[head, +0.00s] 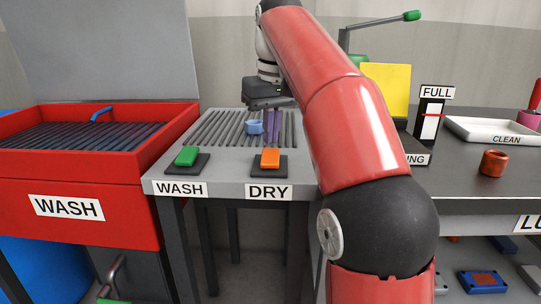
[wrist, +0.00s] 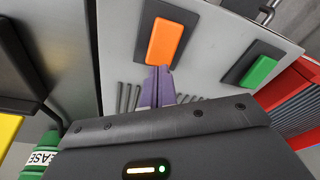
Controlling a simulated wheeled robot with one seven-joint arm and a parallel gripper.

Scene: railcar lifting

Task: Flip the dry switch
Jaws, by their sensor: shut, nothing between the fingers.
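The dry switch is an orange rocker (head: 270,158) on a dark base, above the DRY label (head: 269,192) at the front of the grey table. It also shows in the wrist view (wrist: 166,41). My gripper (head: 271,139) is shut and empty, with purple fingers pointing down just behind the orange rocker in the head view. In the wrist view the fingertips (wrist: 158,72) appear at the near edge of the orange rocker; I cannot tell whether they touch it.
The green wash switch (head: 187,156) sits left of the orange one. A blue part (head: 253,127) lies on the ribbed rack beside my fingers. The red wash bin (head: 100,150) is at left.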

